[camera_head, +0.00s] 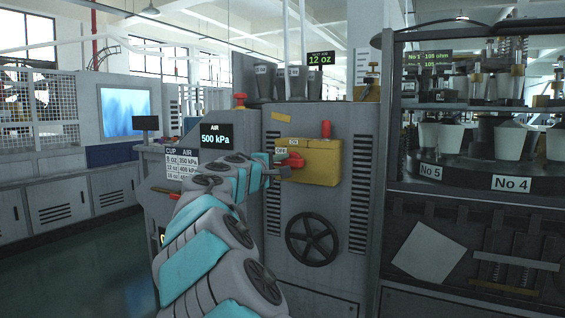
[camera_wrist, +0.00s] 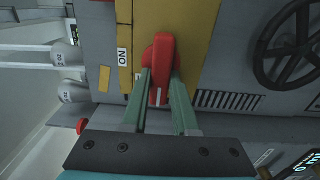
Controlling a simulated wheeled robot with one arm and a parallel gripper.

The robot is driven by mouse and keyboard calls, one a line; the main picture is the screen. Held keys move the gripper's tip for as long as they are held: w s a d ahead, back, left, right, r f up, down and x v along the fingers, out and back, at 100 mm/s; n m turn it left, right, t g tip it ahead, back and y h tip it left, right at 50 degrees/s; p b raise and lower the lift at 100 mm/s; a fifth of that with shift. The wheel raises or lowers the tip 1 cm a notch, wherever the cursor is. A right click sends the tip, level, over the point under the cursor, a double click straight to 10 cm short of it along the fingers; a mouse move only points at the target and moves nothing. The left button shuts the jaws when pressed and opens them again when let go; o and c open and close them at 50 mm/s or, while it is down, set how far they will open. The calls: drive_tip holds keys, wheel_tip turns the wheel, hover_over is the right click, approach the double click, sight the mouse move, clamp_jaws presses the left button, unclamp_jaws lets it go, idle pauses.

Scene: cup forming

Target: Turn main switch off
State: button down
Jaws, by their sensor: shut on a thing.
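The main switch is a red handle (camera_head: 294,160) on a yellow box (camera_head: 322,165) on the front of the grey machine. Its handle points left, with the OFF label (camera_head: 281,151) just above its left end and the ON label (camera_head: 293,142) higher up. In the wrist view the red handle (camera_wrist: 160,52) lies between the two green fingers of my gripper (camera_wrist: 161,80), which are shut on it. The ON label (camera_wrist: 123,57) shows to its left there. In the head view my gripper (camera_head: 280,170) is partly hidden by my arm.
A black handwheel (camera_head: 313,239) is on the panel below the box. A red part (camera_head: 326,129) stands on top of the box. A red button (camera_head: 240,98) and an AIR display (camera_head: 214,137) reading 500 kPa are to the left. A forming machine (camera_head: 470,160) stands at right.

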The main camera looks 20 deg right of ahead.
drive_tip(key=c, duration=0.7)
unclamp_jaws()
drive_tip(key=shift+a, duration=0.1)
drive_tip(key=b+v, duration=0.1)
drive_tip(key=v, duration=0.6)
drive_tip(key=shift+s+a, duration=0.25)
drive_tip(key=shift+a, duration=0.05)
